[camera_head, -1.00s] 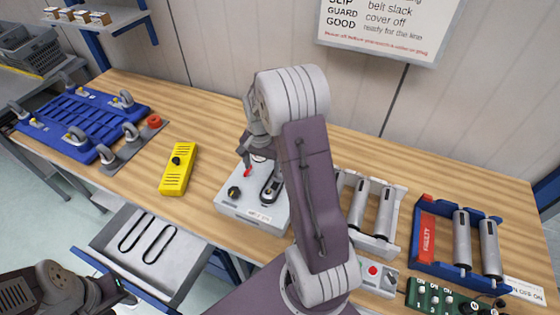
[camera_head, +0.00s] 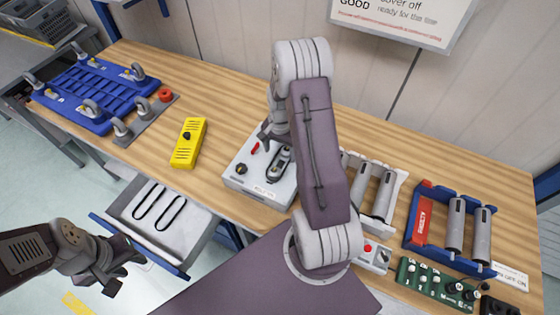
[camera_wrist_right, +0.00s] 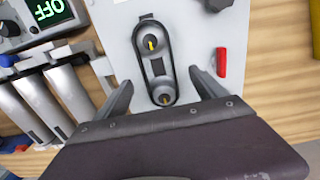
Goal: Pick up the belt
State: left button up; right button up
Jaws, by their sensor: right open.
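A black belt (camera_wrist_right: 145,62) loops around two pulleys on the grey box (camera_head: 258,187). Two more black belts lie side by side in the open drawer, the left belt (camera_head: 149,201) and the right belt (camera_head: 171,213). My right gripper (camera_wrist_right: 161,84) is open and empty in the right wrist view, with one finger on each side of the pulley belt's lower end. In the head view my right gripper (camera_head: 265,136) is over the back of the box, partly hidden by its arm. My left gripper (camera_head: 106,279) is over the floor left of the drawer; its jaw opening is unclear.
A red part (camera_wrist_right: 221,62) stands beside the belt on the box. A yellow cover (camera_head: 188,143) and blue fixture (camera_head: 88,93) lie left. A tray of rollers (camera_head: 391,201), a blue roller fixture (camera_head: 428,254) and a green switch panel (camera_head: 432,283) are right.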

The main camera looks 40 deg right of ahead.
aim_at(280, 164)
jog(key=f, duration=0.2)
jog(key=f+p, duration=0.1)
jog(key=f, duration=0.1)
jog(key=shift+s, duration=0.2)
jog(key=shift+d+f, duration=0.1)
jog(key=shift+a, duration=0.2)
jog(key=c, duration=1.2)
jog(key=shift+c, duration=1.3)
jog(key=shift+w+d+r+b, duration=0.1)
jog(key=shift+r+b, duration=0.2)
jog(key=shift+r, duration=0.25)
notch_tip(280, 164, up, 3)
jog(key=shift+f+b, duration=0.15)
jog(key=shift+b, duration=0.4)
jog(key=s+a+r+b, duration=0.2)
jog(key=s+r, duration=0.5)
jog(key=s, duration=0.4)
jog(key=shift+s+a+r, duration=0.2)
jog(key=shift+s+a, duration=0.05)
jog(key=shift+a, duration=0.3)
